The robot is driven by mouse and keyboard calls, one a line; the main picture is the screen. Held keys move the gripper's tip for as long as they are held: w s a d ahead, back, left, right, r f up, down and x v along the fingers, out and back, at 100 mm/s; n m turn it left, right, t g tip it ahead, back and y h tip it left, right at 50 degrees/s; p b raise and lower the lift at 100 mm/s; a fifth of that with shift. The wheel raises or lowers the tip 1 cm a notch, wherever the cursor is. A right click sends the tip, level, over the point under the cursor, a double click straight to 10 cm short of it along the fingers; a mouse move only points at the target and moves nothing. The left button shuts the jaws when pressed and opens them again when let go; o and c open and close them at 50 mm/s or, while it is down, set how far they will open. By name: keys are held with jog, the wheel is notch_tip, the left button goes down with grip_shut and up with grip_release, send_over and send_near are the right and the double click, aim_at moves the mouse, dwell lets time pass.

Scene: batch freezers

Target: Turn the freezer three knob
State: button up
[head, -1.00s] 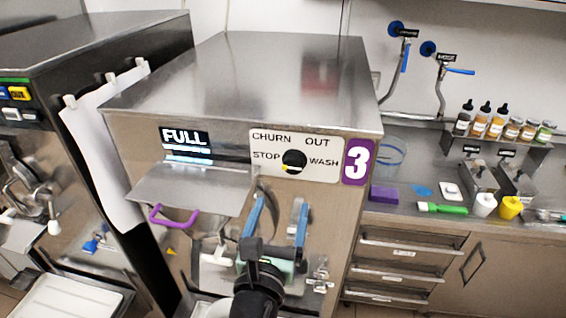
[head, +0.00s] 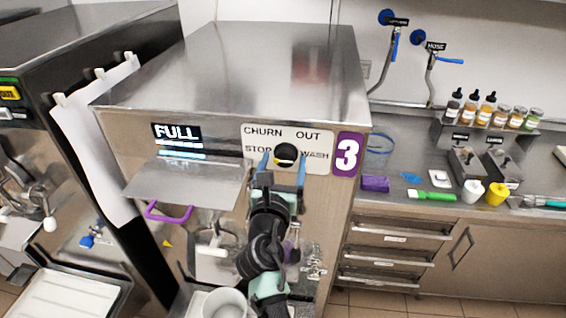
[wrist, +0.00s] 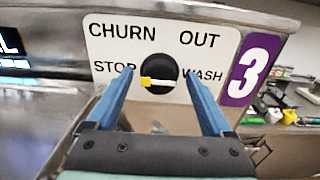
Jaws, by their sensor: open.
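The freezer three knob (head: 285,153) is a round black dial on a white plate marked CHURN, OUT, STOP and WASH. It also shows in the wrist view (wrist: 158,70), where its yellow-tipped pale pointer bar lies nearly level, with the yellow end toward STOP. A purple label with a white 3 (head: 347,153) is right of the plate. My gripper (head: 283,165) is open, its blue fingers pointing at the plate. In the wrist view the fingers (wrist: 163,78) frame the knob, one on each side, with gaps between. Whether the tips reach knob depth I cannot tell.
A FULL display (head: 177,132) is left of the plate, above a metal hopper shelf (head: 188,185) with a purple handle (head: 168,212). A grey-white container (head: 225,303) stands below. Another freezer (head: 60,75) is at left, a counter with bottles (head: 490,105) at right.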

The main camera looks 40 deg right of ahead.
grip_shut()
dwell(0.3)
